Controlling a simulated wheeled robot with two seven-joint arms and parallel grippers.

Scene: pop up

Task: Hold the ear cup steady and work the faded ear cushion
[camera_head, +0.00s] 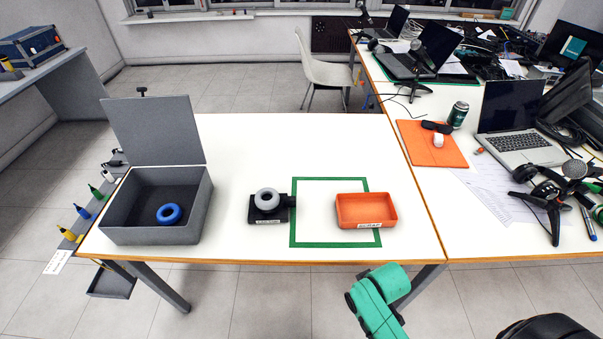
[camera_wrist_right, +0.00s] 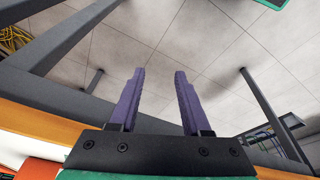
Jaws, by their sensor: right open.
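The faded ear cushion, a light grey ring (camera_head: 267,198), sits on top of the dark ear cup (camera_head: 262,213) in the middle of the table. The ear cup has a small label on its front and a dark piece reaching right. A blue ring cushion (camera_head: 169,213) lies inside the open grey box at the left. My right gripper (camera_wrist_right: 153,72) shows in the right wrist view with its two purple fingers apart and nothing between them. In the head view only a green part of my arm shows at the bottom. My left gripper is not in view.
A grey box (camera_head: 192,232) with raised lid (camera_head: 155,130) stands left. An orange tray (camera_head: 366,209) with a label sits partly inside a green taped frame (camera_head: 293,229). An adjoining table at right holds laptops and tools. The table's rear half is clear.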

